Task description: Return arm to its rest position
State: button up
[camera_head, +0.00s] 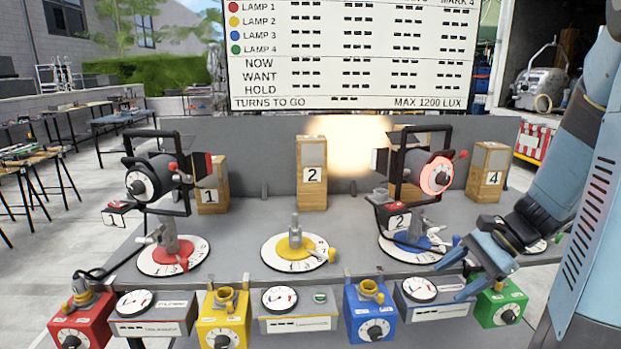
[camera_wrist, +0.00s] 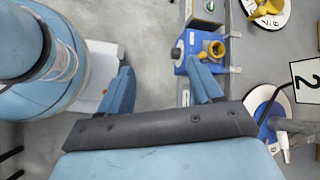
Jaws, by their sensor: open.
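My blue arm comes in from the right edge of the head view. My gripper (camera_head: 452,279) hangs over the bench's front edge, near the green box (camera_head: 501,308) and to the right of the blue box (camera_head: 370,315). In the wrist view my gripper (camera_wrist: 157,72) has its two fingers wide apart, with only grey floor between them. The blue box (camera_wrist: 188,50) shows beside the right finger and is partly hidden by it.
Two lamps, one at left (camera_head: 150,182) and one lit red at right (camera_head: 430,172), stand on the grey bench (camera_head: 345,232). A yellow-centred dial (camera_head: 294,253), numbered wooden blocks and a red box (camera_head: 80,325) also show. A lamp board (camera_head: 350,60) stands behind.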

jog(key=s+a+r+n+t+h, duration=0.2)
jog(key=s+a+r+n+h, duration=0.1)
jog(key=r+n, duration=0.3)
jog(key=s+a+r+n+t+h, duration=0.2)
jog(key=s+a+r+n+h, duration=0.1)
jog(key=s+r+n+h, duration=0.2)
jog(key=shift+s+r+n+t, duration=0.4)
jog(key=shift+r+n, duration=0.9)
jog(key=shift+r, duration=0.5)
